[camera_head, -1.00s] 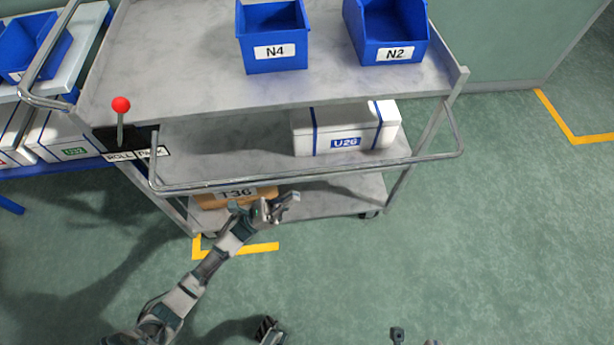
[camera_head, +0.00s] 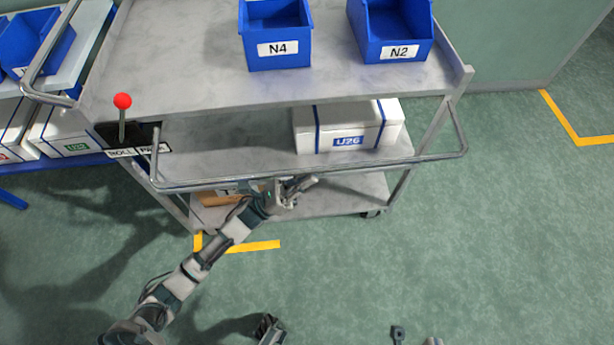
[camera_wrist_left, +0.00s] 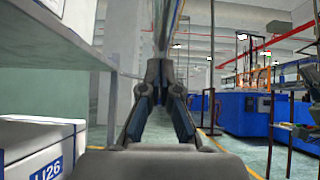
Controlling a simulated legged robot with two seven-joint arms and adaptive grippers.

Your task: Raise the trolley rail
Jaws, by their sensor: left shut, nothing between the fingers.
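The grey metal trolley (camera_head: 200,80) stands in the middle of the head view. Its rail (camera_head: 330,172) is a bent metal bar hanging low across the near side, in front of the middle shelf. My left gripper (camera_head: 308,184) is shut and empty, close under the rail near its middle. I cannot tell whether it touches the rail. In the left wrist view, its fingers (camera_wrist_left: 160,72) meet at the tips with nothing between them. My right gripper is not clearly in view.
Blue bins N4 (camera_head: 280,48) and N2 (camera_head: 398,50) stand on the top shelf. White box U26 (camera_head: 345,140) sits on the middle shelf. A red-knobbed lever (camera_head: 122,102) stands at the trolley's left corner. The floor (camera_head: 500,250) to the right is clear.

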